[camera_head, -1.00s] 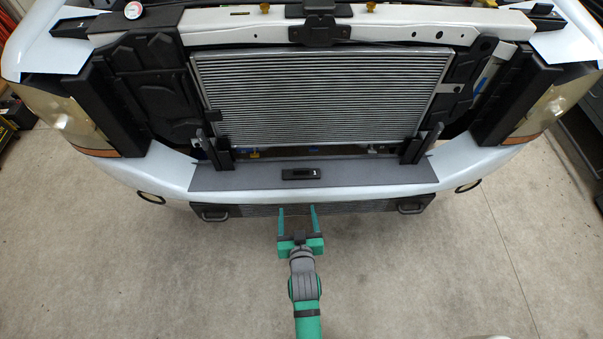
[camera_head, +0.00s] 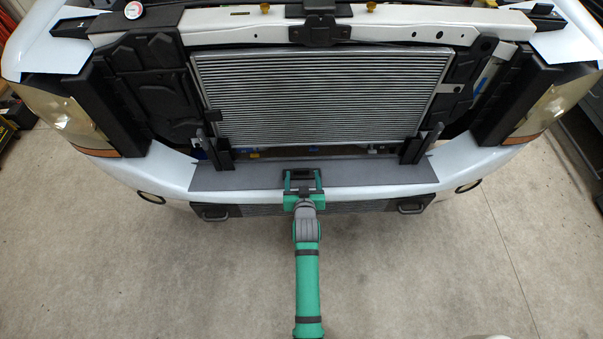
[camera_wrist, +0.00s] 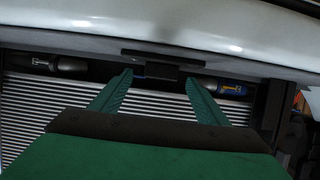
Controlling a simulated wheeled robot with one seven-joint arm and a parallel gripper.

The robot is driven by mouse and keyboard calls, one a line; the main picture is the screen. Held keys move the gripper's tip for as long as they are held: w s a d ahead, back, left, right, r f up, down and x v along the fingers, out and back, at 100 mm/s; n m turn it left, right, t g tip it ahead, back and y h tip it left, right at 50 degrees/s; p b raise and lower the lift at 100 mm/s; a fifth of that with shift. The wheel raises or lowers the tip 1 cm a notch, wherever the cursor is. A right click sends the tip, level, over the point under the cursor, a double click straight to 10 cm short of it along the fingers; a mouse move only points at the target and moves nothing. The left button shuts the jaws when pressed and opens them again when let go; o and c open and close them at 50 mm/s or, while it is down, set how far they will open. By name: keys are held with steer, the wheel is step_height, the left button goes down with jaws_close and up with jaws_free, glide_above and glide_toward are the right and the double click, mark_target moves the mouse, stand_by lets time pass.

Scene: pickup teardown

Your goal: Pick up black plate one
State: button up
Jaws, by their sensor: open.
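Black plate one (camera_wrist: 162,58) is a small, flat dark piece on the grey shelf of the white bumper, below the radiator. In the wrist view it shows nearly edge-on, with a dark block at its middle between my green fingertips. My gripper (camera_wrist: 158,79) is open, with one finger on each side of the dark block. Gaps show beside the block, so the fingers look apart from it.
The radiator (camera_head: 320,95) stands behind the shelf. Black upright brackets (camera_head: 219,152) and (camera_head: 413,149) flank it. The white bumper (camera_head: 166,172) curves around the front, and a dark lower grille (camera_head: 250,210) lies beneath. The floor (camera_head: 150,270) in front is clear.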

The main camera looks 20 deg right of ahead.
mark_target(302, 169)
steer(key=shift+r+x, duration=0.15)
steer(key=shift+x, duration=1)
steer(key=shift+r+x, duration=0.15)
steer(key=shift+x, duration=1)
steer(key=shift+w, duration=0.1)
steer(key=c, duration=1.2)
